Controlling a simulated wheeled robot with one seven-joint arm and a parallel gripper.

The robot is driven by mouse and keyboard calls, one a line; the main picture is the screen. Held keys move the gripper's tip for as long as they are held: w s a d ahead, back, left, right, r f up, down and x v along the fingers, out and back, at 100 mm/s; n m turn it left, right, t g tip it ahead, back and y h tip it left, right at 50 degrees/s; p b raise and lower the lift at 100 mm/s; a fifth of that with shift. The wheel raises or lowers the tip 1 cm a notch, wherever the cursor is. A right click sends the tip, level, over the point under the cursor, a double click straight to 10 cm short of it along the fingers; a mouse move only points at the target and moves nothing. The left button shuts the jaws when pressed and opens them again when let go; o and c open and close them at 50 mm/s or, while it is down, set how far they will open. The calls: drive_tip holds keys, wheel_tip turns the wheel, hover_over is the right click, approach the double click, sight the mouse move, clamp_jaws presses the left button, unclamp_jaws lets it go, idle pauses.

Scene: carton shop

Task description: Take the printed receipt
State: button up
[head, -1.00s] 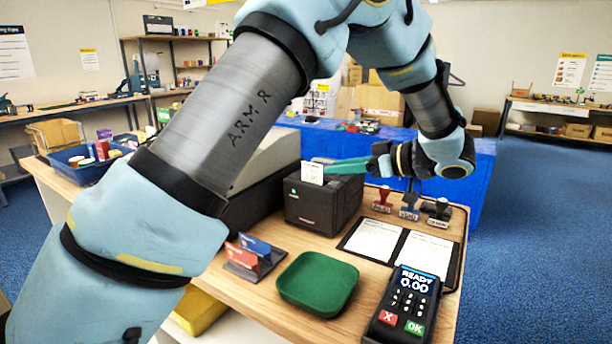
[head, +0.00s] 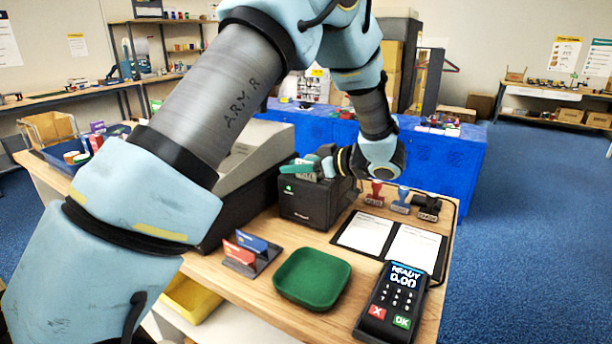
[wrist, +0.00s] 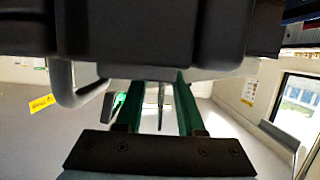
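The black receipt printer (head: 310,204) stands on the wooden counter, beside the cash register. My gripper (head: 302,168) is at the top of the printer, its green fingers reaching left over it. In the wrist view the two fingers (wrist: 158,98) are apart. A thin strip, which looks like the receipt (wrist: 161,106) seen edge-on, stands between them with a gap on each side. In the head view the fingers hide most of the receipt. The printer's dark body (wrist: 150,35) fills the top of the wrist view.
A green tray (head: 312,279), a card holder (head: 250,254) and a card terminal (head: 392,301) stand in front of the printer. An open folder (head: 413,248) and several stamps (head: 402,200) are to its right. The cash register (head: 240,170) is close on the left.

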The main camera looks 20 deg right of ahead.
clamp_jaws()
idle(0.7)
